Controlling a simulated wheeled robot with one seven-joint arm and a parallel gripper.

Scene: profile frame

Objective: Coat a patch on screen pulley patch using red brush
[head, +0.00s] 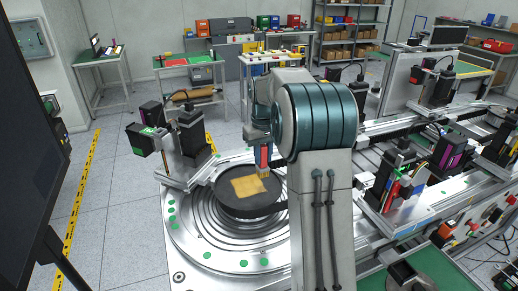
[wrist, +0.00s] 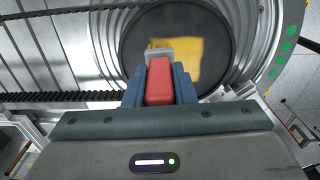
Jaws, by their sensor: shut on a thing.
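The red brush (head: 264,156) is in my gripper (head: 263,148), which is shut on its handle. The brush points down, with its bristles at the right edge of a yellow patch (head: 245,187). I cannot tell for sure whether the bristles touch it. The patch lies on a dark round pulley (head: 232,207) set on a ringed metal turntable. In the wrist view the red brush handle (wrist: 159,82) sits between the blue fingers, and its metal end overlaps the left part of the yellow patch (wrist: 188,58). The bristle tips are mostly hidden there.
The metal turntable plate (head: 190,237) with green dots surrounds the pulley. Black camera-like units (head: 192,132) stand behind it at the left. Rails and machine units (head: 400,180) fill the right side. A dark panel stands at the near left. Open floor lies to the left.

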